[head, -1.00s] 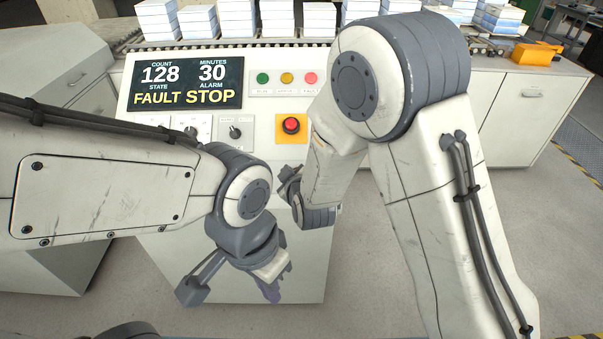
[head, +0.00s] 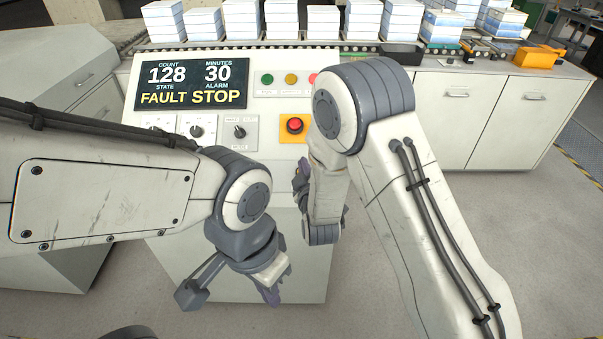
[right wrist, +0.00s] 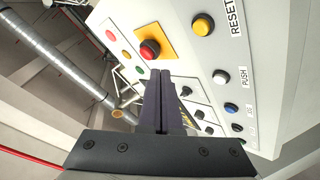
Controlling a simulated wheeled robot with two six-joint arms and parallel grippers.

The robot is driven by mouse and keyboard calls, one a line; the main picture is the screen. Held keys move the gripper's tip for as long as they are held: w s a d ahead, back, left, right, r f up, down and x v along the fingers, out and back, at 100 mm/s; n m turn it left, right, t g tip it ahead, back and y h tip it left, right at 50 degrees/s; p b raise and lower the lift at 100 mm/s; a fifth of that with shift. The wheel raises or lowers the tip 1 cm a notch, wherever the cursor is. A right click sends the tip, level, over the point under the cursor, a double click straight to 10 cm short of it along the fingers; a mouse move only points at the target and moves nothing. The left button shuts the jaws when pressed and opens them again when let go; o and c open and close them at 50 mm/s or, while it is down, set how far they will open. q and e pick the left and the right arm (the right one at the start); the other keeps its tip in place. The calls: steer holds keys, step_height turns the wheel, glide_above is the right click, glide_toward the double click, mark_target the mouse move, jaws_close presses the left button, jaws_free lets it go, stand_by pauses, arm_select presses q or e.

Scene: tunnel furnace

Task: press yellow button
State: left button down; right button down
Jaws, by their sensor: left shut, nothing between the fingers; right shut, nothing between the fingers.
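In the right wrist view a round yellow button (right wrist: 203,24) sits on the pale panel beside the word RESET. My right gripper (right wrist: 165,74) is shut and empty, its dark fingers pointing towards the panel. Its tips appear just below the red mushroom button (right wrist: 149,50) and left of the yellow button, apart from it in the picture. A yellow lamp or button (head: 291,78) also shows in the head view, between a green and a red one. The right fingers are hard to make out there. My left gripper (head: 272,295) is shut and empty, low in front of the console.
The red mushroom button (head: 295,125) stands on a yellow plate. The display (head: 192,83) reads FAULT STOP. Selector knobs (head: 239,132) lie below it. A white button (right wrist: 220,77) marked PUSH is near the yellow one. Stacked boxes (head: 324,20) line the conveyor behind.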

steer(key=w+f+b, duration=0.2)
steer(key=f, duration=0.1)
steer(key=w+f+b, duration=0.1)
steer(key=f, duration=0.1)
steer(key=shift+w+f, duration=0.2)
steer(key=shift+w, duration=0.05)
steer(key=shift+w+f+b, duration=0.45)
steer(key=shift+b, duration=0.1)
steer(key=shift+f, duration=0.1)
stand_by(1.3)
steer(key=shift+w+f+b, duration=0.2)
steer(key=shift+w+b, duration=0.1)
steer(key=shift+b, duration=0.15)
steer(key=shift+w+f+b, duration=0.25)
steer(key=shift+f+b, duration=0.2)
stand_by(0.6)
stand_by(0.4)
steer(key=shift+s+r+p, duration=0.45)
steer(key=shift+s+r, duration=0.1)
steer(key=shift+r, duration=0.2)
